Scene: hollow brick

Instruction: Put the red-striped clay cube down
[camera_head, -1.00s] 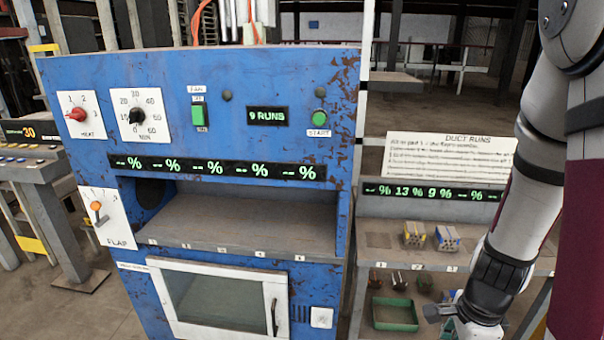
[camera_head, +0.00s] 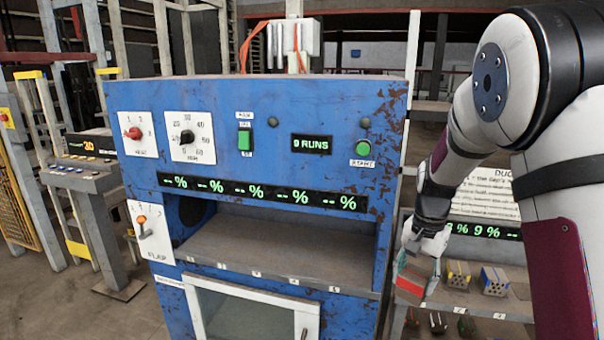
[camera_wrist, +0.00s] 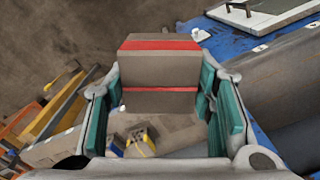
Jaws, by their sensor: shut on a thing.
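The red-striped clay cube (camera_wrist: 160,75) is grey-brown with red bands, and it sits between the teal pads of my gripper (camera_wrist: 163,105) in the wrist view. My gripper is shut on it. In the head view the cube (camera_head: 411,282) is held in the air just right of the blue machine, in front of the side shelf, with a reddish face showing. My gripper (camera_head: 425,262) points downward there, and its fingers are partly hidden. The blue machine (camera_head: 250,110) has an open bay with a numbered ledge (camera_head: 270,240) that is empty where visible.
A yellow-marked block (camera_head: 458,273) and a blue-marked block (camera_head: 494,281) stand on the shelf (camera_head: 521,301) at right, below a percentage display (camera_head: 485,230). Small items sit on a lower level. A button console (camera_head: 80,180) stands at left.

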